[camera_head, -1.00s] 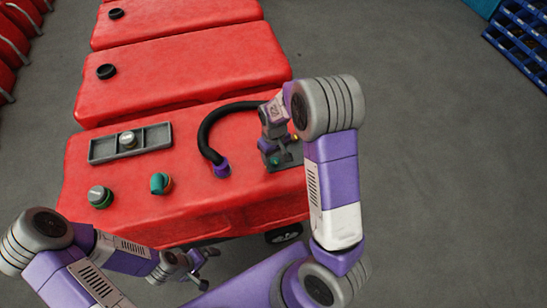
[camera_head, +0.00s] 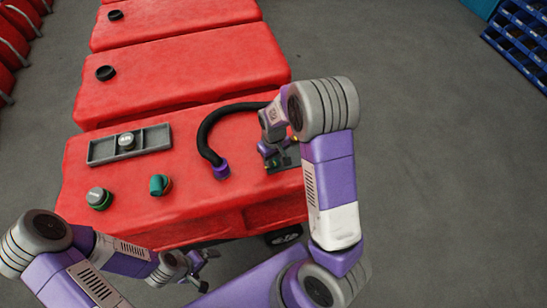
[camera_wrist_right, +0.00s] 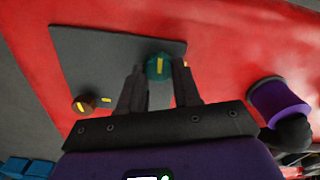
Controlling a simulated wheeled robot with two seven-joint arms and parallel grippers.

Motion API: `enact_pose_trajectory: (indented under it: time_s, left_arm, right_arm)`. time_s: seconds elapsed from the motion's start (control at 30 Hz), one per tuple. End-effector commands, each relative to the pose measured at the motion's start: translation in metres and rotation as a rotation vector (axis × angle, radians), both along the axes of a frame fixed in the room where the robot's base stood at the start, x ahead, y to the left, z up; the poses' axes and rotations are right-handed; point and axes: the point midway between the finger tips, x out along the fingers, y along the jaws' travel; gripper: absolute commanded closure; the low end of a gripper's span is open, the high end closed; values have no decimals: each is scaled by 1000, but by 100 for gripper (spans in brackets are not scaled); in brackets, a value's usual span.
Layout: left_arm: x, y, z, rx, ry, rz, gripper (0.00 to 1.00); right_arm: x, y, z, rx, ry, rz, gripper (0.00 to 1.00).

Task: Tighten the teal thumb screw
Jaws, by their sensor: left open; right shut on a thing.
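The teal thumb screw (camera_wrist_right: 159,66) has a yellow mark on its top and sits on a dark grey plate (camera_wrist_right: 90,55). In the right wrist view it is between the fingers of my right gripper (camera_wrist_right: 163,76), which is shut on it. The yellow mark points roughly along the fingers. In the head view my right gripper (camera_head: 275,155) is low over the plate (camera_head: 287,165) at the tank's right end, and hides the screw. My left gripper (camera_head: 203,268) is open and empty in front of the tank, away from the plate.
A copper-brown screw (camera_wrist_right: 83,104) with yellow marks is on the same plate. A black hose (camera_head: 208,130) with a purple collar (camera_head: 221,171) is close by.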

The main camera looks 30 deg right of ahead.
Motion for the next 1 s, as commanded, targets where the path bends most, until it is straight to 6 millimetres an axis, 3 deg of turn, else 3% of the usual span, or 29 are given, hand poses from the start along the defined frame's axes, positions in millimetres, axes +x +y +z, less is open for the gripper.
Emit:
enact_pose_trajectory:
  time_s: [0.37,1.0]
  left_arm:
    - [0,0,11,0,0,0,0]
    - [0,0,44,0,0,0,0]
  right_arm:
    - [0,-1,2,-1,0,-182,98]
    - [-1,-3,2,-1,-1,-785,98]
